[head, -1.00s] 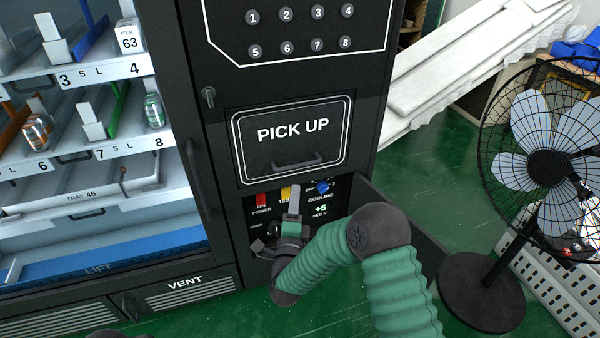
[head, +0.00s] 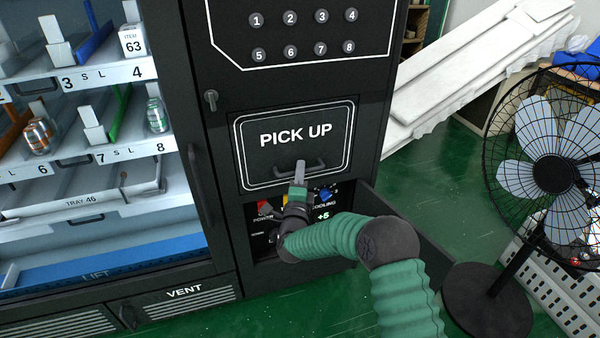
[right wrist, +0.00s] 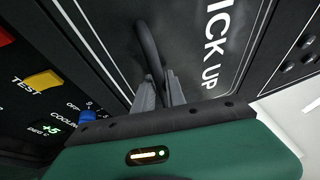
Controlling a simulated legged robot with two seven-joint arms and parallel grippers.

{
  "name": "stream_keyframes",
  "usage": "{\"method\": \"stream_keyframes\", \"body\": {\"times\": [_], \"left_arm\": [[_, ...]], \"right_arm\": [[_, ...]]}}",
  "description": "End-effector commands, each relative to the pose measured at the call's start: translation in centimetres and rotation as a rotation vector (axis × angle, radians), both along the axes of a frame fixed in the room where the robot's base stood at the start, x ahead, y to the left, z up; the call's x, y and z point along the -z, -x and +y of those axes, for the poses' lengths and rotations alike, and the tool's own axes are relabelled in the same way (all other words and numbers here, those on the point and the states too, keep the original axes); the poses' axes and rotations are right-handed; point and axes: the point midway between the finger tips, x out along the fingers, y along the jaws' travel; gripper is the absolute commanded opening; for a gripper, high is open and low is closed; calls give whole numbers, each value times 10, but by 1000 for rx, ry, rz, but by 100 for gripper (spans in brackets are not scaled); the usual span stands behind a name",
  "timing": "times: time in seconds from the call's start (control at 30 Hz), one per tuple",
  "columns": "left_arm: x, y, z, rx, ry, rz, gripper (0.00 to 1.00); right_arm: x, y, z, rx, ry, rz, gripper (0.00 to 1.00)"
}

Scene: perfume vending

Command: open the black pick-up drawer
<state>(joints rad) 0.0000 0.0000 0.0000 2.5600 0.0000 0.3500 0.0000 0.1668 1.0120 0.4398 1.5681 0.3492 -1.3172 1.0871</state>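The black pick-up drawer (head: 268,150) is a panel with a white outline and the words PICK UP. It looks closed, flush with the machine's front. Its dark bar handle (head: 282,167) runs along the lower middle. My right gripper (head: 300,170) is in front of the handle's right part in the head view. In the right wrist view, the handle (right wrist: 147,45) reaches down to the two fingertips (right wrist: 163,85). The fingers are slightly apart, with the handle's near part at the gap. Contact is not clear. My left gripper is out of view.
Below the drawer, an open compartment holds a red switch, a yellow TEST button (right wrist: 45,80) and a blue cooling knob (right wrist: 86,115). Its black door (head: 408,232) stands open to the right, beside my right arm. A fan (head: 550,160) stands further right on green floor.

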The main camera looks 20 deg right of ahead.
Motion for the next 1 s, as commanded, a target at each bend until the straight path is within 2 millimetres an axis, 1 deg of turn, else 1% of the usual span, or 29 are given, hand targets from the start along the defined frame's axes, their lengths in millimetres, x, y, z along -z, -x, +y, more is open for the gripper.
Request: {"method": "stream_keyframes", "body": {"times": [0.03, 0.1, 1.0], "left_arm": [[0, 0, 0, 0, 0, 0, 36], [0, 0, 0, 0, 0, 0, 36], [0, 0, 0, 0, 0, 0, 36]], "right_arm": [[0, 0, 0, 0, 0, 0, 8], [0, 0, 0, 0, 0, 1, 0], [4, 0, 0, 0, -1, 7, 0]]}}
